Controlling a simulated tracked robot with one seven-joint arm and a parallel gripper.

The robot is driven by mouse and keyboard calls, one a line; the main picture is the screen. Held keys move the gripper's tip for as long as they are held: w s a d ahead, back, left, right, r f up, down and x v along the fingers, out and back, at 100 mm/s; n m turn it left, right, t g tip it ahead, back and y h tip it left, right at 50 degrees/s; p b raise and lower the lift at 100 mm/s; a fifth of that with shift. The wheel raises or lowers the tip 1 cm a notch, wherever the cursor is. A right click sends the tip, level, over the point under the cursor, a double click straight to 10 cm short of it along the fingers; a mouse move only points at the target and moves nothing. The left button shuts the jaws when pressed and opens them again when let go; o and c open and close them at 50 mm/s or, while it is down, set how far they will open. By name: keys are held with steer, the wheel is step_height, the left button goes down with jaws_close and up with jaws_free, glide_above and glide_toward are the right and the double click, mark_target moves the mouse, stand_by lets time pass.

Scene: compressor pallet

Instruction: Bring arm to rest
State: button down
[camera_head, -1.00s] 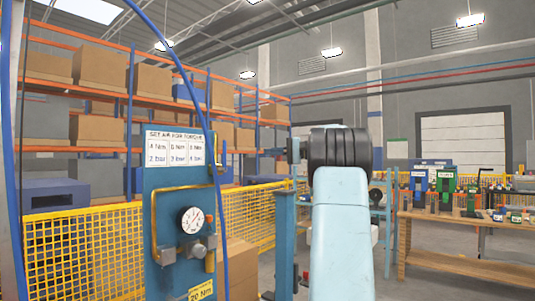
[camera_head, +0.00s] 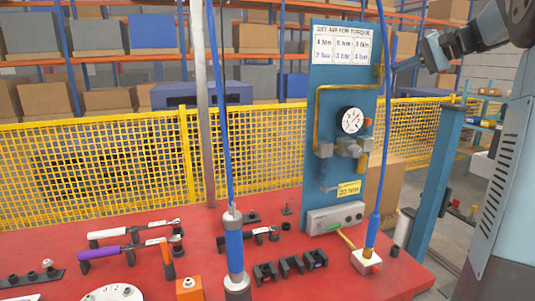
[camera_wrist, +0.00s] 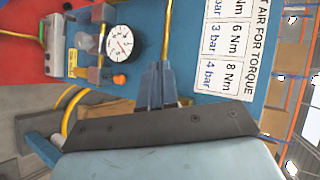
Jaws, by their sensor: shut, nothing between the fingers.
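My gripper (camera_head: 399,66) is at the upper right of the head view, at the end of my raised arm, and points left towards the blue air panel (camera_head: 327,140). In the wrist view my gripper (camera_wrist: 155,72) shows as two blue-grey fingers close together with nothing between them. Behind the fingers are the panel's blue face, its yellow pipe and the white torque chart (camera_wrist: 232,45). I cannot tell how far the fingertips are from the panel. The chart also shows in the head view (camera_head: 342,44).
A red bench (camera_head: 140,272) carries torque wrenches (camera_head: 130,250), black sockets and a hanging blue tool (camera_head: 235,255). The panel bears a pressure gauge (camera_head: 352,120). A blue hose (camera_head: 383,120) hangs in front. A yellow mesh fence (camera_head: 90,150) and box racks stand behind.

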steer(key=s+a+f+n+g+h, duration=0.1)
steer(key=s+a+f+h, duration=0.2)
steer(key=s+a+f, duration=0.3)
steer(key=s+a+f+n+g+h, duration=0.1)
steer(key=s+a+f+g+h, duration=0.15)
steer(key=s+a, duration=0.55)
steer(key=s+f+n+t+h, duration=0.1)
steer(key=s+f+n+h, duration=0.4)
steer(key=s+f, duration=1)
steer(key=s, duration=0.3)
steer(key=shift+s, duration=0.25)
